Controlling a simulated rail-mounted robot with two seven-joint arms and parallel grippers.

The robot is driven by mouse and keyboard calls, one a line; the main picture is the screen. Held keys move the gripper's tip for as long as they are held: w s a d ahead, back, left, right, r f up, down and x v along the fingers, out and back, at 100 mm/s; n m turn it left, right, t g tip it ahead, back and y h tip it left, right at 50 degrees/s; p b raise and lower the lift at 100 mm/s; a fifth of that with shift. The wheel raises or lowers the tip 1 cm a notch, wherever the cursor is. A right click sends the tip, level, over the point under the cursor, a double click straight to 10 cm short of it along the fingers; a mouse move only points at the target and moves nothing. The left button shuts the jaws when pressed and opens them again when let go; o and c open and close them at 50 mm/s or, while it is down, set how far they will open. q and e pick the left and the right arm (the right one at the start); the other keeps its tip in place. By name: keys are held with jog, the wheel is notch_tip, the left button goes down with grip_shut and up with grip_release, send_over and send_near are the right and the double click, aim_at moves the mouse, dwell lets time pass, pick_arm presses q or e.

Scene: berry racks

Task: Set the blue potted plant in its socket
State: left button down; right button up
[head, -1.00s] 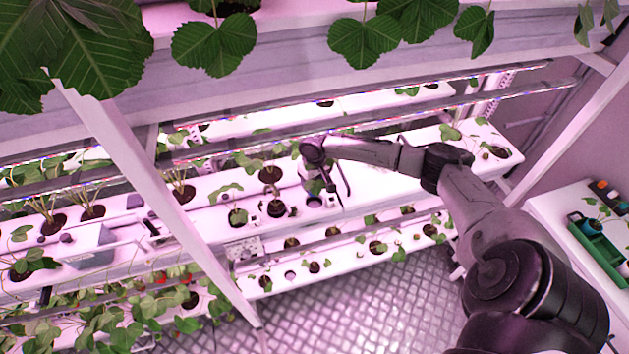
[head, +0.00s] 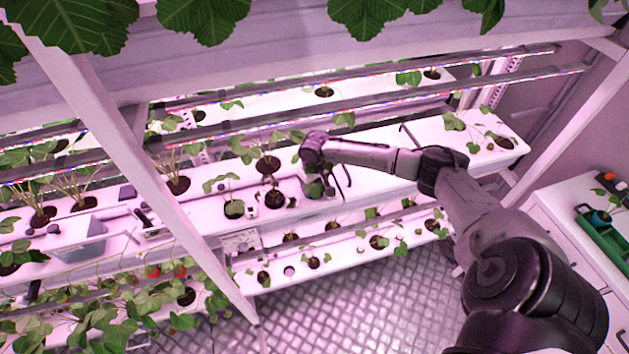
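My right gripper (head: 332,178) is over the middle white shelf, at the end of the arm from the right. A small leafy plant (head: 314,188) is right under and beside its fingers, at a socket in the shelf. Its pot is mostly hidden, so its colour and whether the fingers grip it cannot be told. A dark pot without clear leaves (head: 274,198) sits just to its left. A blue pot with a small plant (head: 600,216) is in the green tray (head: 606,236) at the right. My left gripper is out of view.
Planted shelves run above and below the middle white shelf (head: 385,180). A slanting white post (head: 150,180) crosses at left. Light bars (head: 400,108) run above the gripper. A white cabinet (head: 560,215) bears the green tray. Large leaves hang at the top.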

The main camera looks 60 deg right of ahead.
dwell(0.3)
jog(key=shift+p, duration=0.65)
jog(key=shift+f, duration=0.15)
dwell(0.7)
jog(key=shift+f, duration=0.45)
jog(key=o, duration=1.1)
jog(key=shift+c, duration=0.2)
jog(key=shift+r, duration=0.1)
notch_tip(320, 180, up, 6)
jog(key=shift+r, duration=0.7)
